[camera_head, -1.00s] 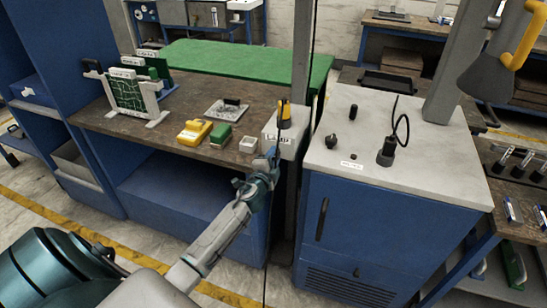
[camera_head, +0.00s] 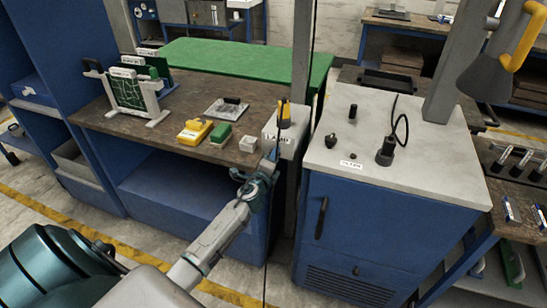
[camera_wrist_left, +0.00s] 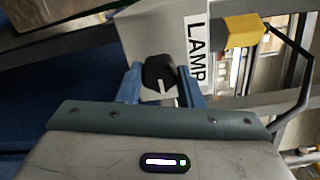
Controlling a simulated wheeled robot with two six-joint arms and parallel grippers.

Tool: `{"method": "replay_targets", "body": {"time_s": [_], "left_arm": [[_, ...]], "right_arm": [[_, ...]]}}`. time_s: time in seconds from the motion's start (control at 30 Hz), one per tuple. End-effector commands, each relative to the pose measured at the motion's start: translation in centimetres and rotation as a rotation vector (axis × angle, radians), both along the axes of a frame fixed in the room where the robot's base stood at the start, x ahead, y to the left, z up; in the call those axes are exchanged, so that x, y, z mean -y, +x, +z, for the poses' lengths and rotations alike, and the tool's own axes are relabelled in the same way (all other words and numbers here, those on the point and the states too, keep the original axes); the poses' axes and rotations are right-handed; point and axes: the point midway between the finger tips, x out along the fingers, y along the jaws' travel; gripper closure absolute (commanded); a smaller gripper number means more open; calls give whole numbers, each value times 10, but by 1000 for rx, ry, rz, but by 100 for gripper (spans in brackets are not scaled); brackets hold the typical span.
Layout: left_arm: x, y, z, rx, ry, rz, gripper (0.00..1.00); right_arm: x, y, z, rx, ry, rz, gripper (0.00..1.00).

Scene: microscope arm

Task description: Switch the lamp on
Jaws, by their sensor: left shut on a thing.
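The pale switch box (camera_head: 289,143) with a LAMP label stands at the right front corner of the brown bench. It also shows in the left wrist view (camera_wrist_left: 150,28), with the label (camera_wrist_left: 195,50) turned sideways. A black knob (camera_wrist_left: 159,72) with a white pointer line sits on its face. My left gripper (camera_head: 270,163) is at the front of the box. In the left wrist view its blue fingers (camera_wrist_left: 160,84) are on either side of the knob, shut on it. The knob is hidden in the head view. My right gripper is not in view.
A white-topped blue cabinet (camera_head: 430,179) with small black fittings stands right of the box. A grey cone-shaped head (camera_head: 487,75) with a yellow handle hangs at upper right. A yellow block (camera_head: 195,131) and a green block (camera_head: 220,133) lie left of the box.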

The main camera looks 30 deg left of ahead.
Motion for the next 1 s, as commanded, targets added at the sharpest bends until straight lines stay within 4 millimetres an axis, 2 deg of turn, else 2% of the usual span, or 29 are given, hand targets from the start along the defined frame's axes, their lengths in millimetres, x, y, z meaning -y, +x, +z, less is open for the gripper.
{"method": "replay_targets", "body": {"time_s": [0.33, 0.37, 0.43, 0.47, 0.77, 0.87, 1.0], "left_arm": [[0, 0, 0, -1, 5, 0, 89], [0, 0, 0, -1, 5, 0, 61], [0, 0, 0, -1, 5, 0, 47], [0, 0, 0, -1, 4, 0, 45], [0, -2, 0, -1, 3, 0, 45], [2, -10, -1, -2, 5, -1, 45], [7, -32, -2, -2, 4, -2, 45]], "right_arm": [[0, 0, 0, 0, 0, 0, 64], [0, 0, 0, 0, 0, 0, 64], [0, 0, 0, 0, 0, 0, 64], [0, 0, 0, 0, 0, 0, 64], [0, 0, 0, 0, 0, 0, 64], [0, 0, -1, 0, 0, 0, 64], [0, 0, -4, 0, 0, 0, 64]]}}
